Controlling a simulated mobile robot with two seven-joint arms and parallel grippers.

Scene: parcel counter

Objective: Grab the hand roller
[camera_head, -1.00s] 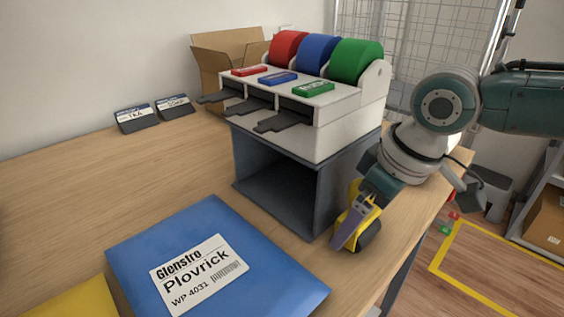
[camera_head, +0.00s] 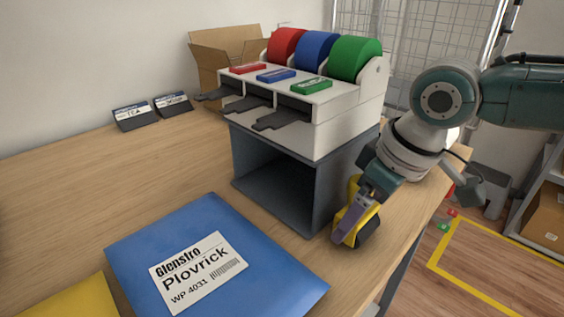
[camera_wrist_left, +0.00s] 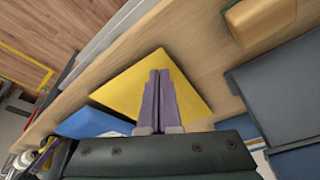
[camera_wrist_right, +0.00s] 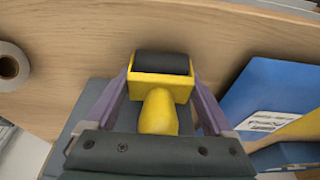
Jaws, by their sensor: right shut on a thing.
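The hand roller (camera_head: 369,236) has a yellow frame and a black roll. It is at the right edge of the counter, beside the grey open box under the tape dispenser. My right gripper (camera_head: 350,229) is shut on it. In the right wrist view the hand roller (camera_wrist_right: 161,63) sits between the two purple fingers, yellow handle toward the palm. Whether it touches the counter I cannot tell. My left gripper (camera_wrist_left: 160,78) shows only in the left wrist view, its fingers together and empty, above a yellow envelope (camera_wrist_left: 118,88).
The tape dispenser (camera_head: 345,108) with red, blue and green rolls stands on the grey box (camera_head: 310,190). A blue parcel envelope (camera_head: 190,230) lies in front. An open cardboard box (camera_head: 215,60) and two label stands (camera_head: 133,115) are behind. Bare counter lies at left.

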